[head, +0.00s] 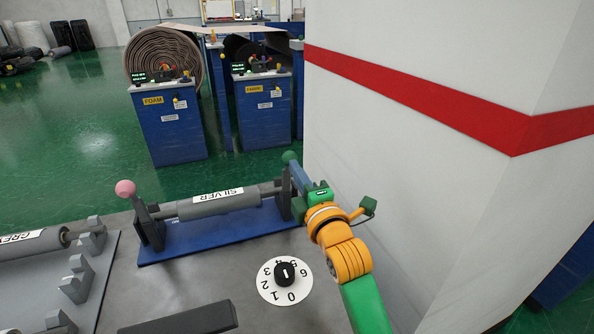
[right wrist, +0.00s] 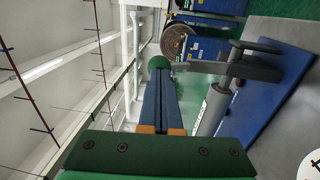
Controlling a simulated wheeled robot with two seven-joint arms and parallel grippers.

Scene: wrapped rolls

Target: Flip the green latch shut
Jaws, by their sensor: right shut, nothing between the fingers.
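The green latch has a round green knob (head: 289,157) on a dark lever at the right end of the blue stand. The lever stands raised, mostly upright. The silver roll (head: 218,204) lies on the stand, its label reading SILVER. My right gripper (head: 294,168) is shut and empty, its blue fingers close beside the green knob. In the right wrist view the green knob (right wrist: 158,62) shows just beyond the fingertips (right wrist: 162,78); I cannot tell whether they touch. The roll also shows there (right wrist: 212,108). My left gripper is not in view.
A pink-knobbed latch (head: 125,188) stands raised at the stand's left end. The blue base (head: 240,230) rests on a grey table with a numbered dial (head: 268,290). A grey roll (head: 30,243) lies in a holder at left. A white pillar (head: 430,160) rises close right of my arm.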

